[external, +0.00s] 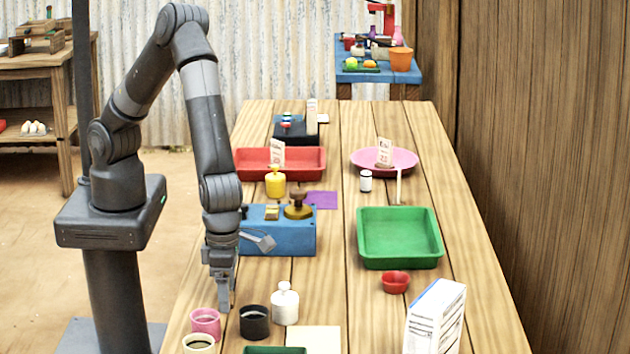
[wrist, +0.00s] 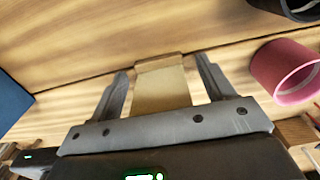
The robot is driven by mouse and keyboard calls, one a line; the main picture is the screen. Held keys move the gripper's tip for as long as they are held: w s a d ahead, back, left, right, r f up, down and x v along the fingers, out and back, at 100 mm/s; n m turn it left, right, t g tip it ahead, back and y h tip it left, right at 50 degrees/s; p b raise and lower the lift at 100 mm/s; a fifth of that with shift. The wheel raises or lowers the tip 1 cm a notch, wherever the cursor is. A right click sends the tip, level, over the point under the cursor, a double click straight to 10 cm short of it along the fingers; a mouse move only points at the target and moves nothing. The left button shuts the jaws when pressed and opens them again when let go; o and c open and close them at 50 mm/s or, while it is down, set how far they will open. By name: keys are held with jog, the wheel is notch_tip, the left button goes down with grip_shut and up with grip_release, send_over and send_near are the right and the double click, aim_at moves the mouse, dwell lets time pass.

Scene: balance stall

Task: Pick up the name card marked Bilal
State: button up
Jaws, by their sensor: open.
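My gripper (external: 225,305) points down near the table's left front edge, just behind the pink cup. In the wrist view my gripper (wrist: 168,85) is open, its fingers either side of a plain tan piece (wrist: 162,85) with a folded-looking top edge. I see no writing on it and cannot tell whether it is a card or whether the fingers touch it. Upright pale cards stand at the red tray (external: 277,152), at the pink plate (external: 384,152) and by the black box (external: 312,116). Their marks are too small to read, so I cannot tell which says Bilal.
The pink cup (external: 206,323), black cup (external: 254,322) and white bottle (external: 285,304) stand close to my gripper. The blue box (external: 290,242) is behind it. The green tray (external: 400,265) and white carton (external: 436,318) are on the right. The table's middle strip is mostly clear.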

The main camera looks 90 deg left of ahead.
jog(key=c, duration=1.1)
jog(key=shift+o, duration=0.2)
jog(key=shift+r, duration=0.1)
